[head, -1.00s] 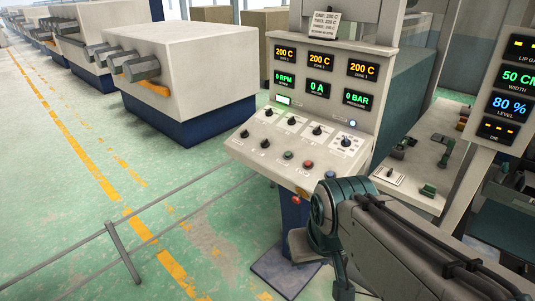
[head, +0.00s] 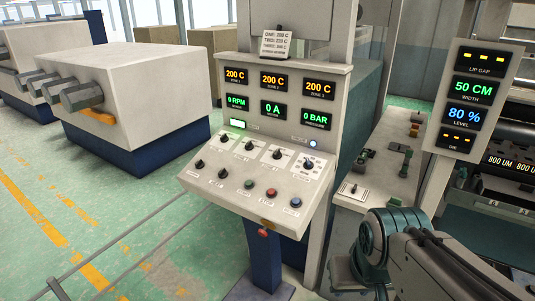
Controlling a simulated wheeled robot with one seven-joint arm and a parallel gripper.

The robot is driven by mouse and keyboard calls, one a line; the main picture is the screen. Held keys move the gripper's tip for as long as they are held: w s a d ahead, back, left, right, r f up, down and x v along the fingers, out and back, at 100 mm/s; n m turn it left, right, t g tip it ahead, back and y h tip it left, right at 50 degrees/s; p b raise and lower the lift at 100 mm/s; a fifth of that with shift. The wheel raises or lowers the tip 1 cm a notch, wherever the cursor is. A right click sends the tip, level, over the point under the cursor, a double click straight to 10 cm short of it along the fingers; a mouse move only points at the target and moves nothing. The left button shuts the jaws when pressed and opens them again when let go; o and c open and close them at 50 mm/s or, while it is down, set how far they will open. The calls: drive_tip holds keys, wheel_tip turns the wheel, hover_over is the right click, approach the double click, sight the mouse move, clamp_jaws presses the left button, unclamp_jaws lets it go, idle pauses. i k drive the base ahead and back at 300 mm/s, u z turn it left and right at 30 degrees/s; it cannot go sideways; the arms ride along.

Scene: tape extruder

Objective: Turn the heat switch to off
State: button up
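The control console (head: 225,197) stands in the middle of the head view, with a sloped panel of black rotary knobs. Upper-row knobs sit at the left (head: 249,145), the middle (head: 277,154) and the right (head: 308,162), the right one on a white marked plate. Two more knobs, one left (head: 199,164) and one right (head: 223,172), sit in the lower row. The labels are too small to read, so I cannot tell which knob is the heat switch. My arm enters at lower right, apart from the knobs in the picture. My gripper is not visible.
The console displays (head: 272,80) read 200 C in three zones, 0 RPM, 0 A and 0 BAR. Green, red and blue buttons (head: 271,192) line the panel's front. A grey rail (head: 135,262) crosses the floor at left. A side bench (head: 390,165) stands right of the console.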

sight(223, 173)
drive_tip(key=z, duration=0.35)
drive_tip(key=i, duration=0.75)
drive_tip(key=u, duration=0.5)
drive_tip(key=i, duration=0.8)
drive_tip(key=u, duration=0.65)
